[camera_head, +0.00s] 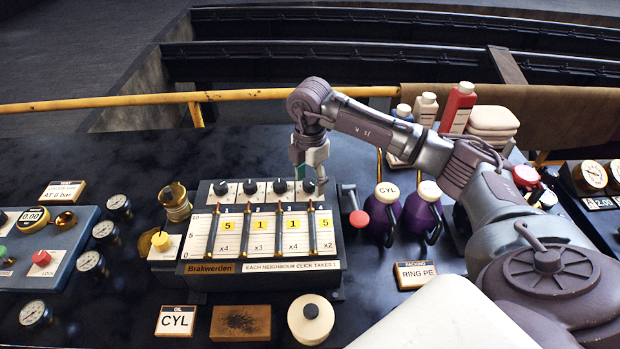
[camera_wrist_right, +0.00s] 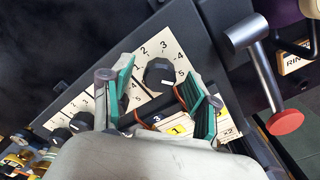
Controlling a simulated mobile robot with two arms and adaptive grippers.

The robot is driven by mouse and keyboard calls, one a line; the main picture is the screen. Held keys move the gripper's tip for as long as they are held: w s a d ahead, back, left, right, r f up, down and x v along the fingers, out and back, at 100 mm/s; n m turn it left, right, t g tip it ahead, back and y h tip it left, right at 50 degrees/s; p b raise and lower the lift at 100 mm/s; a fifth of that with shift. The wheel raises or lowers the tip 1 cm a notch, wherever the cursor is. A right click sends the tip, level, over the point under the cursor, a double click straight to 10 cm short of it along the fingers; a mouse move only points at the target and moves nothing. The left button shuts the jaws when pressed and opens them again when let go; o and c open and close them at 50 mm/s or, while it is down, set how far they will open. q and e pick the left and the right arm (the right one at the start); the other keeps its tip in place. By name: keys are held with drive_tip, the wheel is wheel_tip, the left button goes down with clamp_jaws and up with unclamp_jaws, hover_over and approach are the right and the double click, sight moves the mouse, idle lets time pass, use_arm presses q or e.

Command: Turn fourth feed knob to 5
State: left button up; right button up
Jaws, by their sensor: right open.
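The feed box (camera_head: 190,285) has four vertical gauge columns with a row of black knobs above them. The fourth feed knob (camera_head: 308,186) is the rightmost, largely covered by my right gripper (camera_head: 309,172) in the head view. In the right wrist view the black fourth knob (camera_wrist_right: 159,72) sits on a white dial numbered 1 to 5, with a white mark on its lower right side near the 5. My right gripper (camera_wrist_right: 158,95) is open, its green-padded fingers either side of the knob; contact is not clear. The yellow card (camera_head: 324,224) below the fourth knob reads 5. My left gripper is out of view.
A lever with a red knob (camera_head: 359,218) stands just right of the box. Purple oil cans (camera_head: 421,217) stand farther right. A brass fitting (camera_head: 176,203) is left of the box. A yellow rail (camera_head: 110,106) runs behind.

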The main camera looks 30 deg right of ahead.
sight(310, 182)
wheel_tip(310, 182, up, 12)
idle(0.4)
drive_tip(key=shift+f, duration=0.1)
idle(0.4)
